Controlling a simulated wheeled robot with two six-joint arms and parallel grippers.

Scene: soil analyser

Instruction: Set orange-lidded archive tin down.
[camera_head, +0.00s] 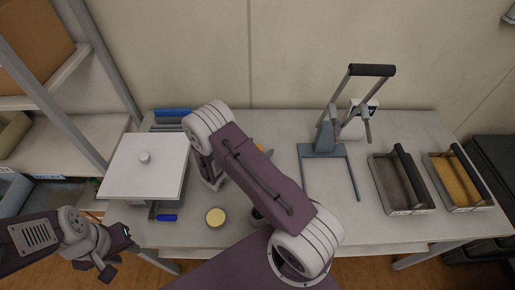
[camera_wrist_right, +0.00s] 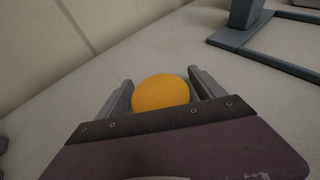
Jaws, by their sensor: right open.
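The archive tin's orange lid (camera_wrist_right: 160,93) shows in the right wrist view, between the two fingers of my right gripper (camera_wrist_right: 160,79). The fingers are open, one on each side of the lid, with a gap visible at the right. The tin's body is hidden below the lid, so its contact with the table cannot be made out. In the head view only a small orange part (camera_head: 262,148) shows behind my right arm, which hides the right fingers. My left gripper (camera_head: 117,257) is low at the left, off the table's front edge; its opening is unclear.
The grey table (camera_head: 290,150) holds a white lidded box (camera_head: 140,170) at left and a lever press (camera_head: 325,140) right of the tin. Two handled trays (camera_head: 400,185) (camera_head: 457,183) stand at the right. A cream-topped round container (camera_head: 215,217) is near the front edge.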

